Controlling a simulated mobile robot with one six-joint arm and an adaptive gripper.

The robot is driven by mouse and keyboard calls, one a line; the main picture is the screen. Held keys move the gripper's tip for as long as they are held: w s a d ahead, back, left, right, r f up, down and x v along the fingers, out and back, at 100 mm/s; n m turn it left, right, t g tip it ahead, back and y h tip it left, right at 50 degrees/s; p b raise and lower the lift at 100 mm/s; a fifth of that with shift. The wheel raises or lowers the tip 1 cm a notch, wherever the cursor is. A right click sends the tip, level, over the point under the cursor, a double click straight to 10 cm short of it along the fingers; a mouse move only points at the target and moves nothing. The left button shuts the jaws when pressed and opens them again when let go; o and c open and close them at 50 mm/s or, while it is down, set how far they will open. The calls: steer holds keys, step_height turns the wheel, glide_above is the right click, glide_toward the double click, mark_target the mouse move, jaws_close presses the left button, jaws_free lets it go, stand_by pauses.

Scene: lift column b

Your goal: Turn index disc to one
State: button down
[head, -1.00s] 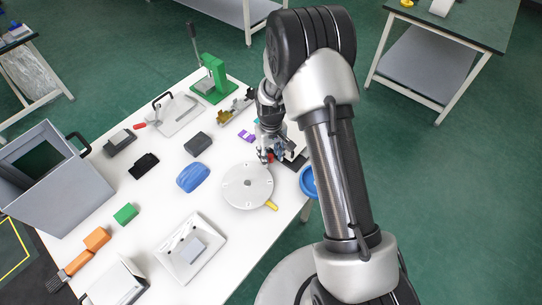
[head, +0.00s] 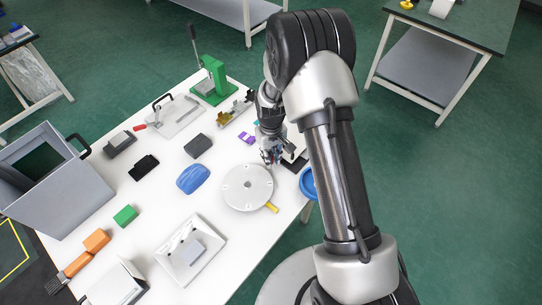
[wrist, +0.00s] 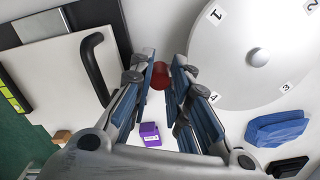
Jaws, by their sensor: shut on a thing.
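The index disc (head: 247,187) is a round pale grey plate with a centre hub, lying on the white table. In the wrist view the disc (wrist: 245,60) fills the upper right, with number labels on its face; 2, 3 and 4 can be read, and the upper left one looks like 1. A yellow pointer (head: 271,207) sticks out at its lower right edge in the head view. My gripper (wrist: 161,73) is shut on a red knob (wrist: 160,76) at the disc's edge. Whether the knob joins the disc is hidden by the fingers.
A white plate with a black handle (wrist: 95,65) lies close left of my gripper in the wrist view. A purple block (wrist: 150,134) and a blue object (wrist: 277,128) lie nearby. A blue round dish (head: 308,182) sits at the table's right edge.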

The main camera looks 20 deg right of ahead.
stand_by(0.4)
steer(key=shift+s+d+m, duration=0.5)
steer(key=shift+s+m, duration=0.35)
steer(key=shift+m, duration=0.05)
steer(key=shift+s+d+m+p, duration=0.2)
steer(key=shift+s+m, duration=0.4)
steer(key=shift+s+d+m+p, duration=0.2)
steer(key=shift+s+m, duration=0.4)
steer(key=shift+s+d+m, duration=0.1)
steer(key=shift+s+m, duration=1)
steer(key=shift+s, duration=0.05)
steer(key=shift+s+m, duration=1.2)
steer(key=shift+m, duration=0.1)
steer(key=c, duration=1.6)
jaws_free()
steer(key=shift+s, duration=0.1)
steer(key=shift+o, duration=0.4)
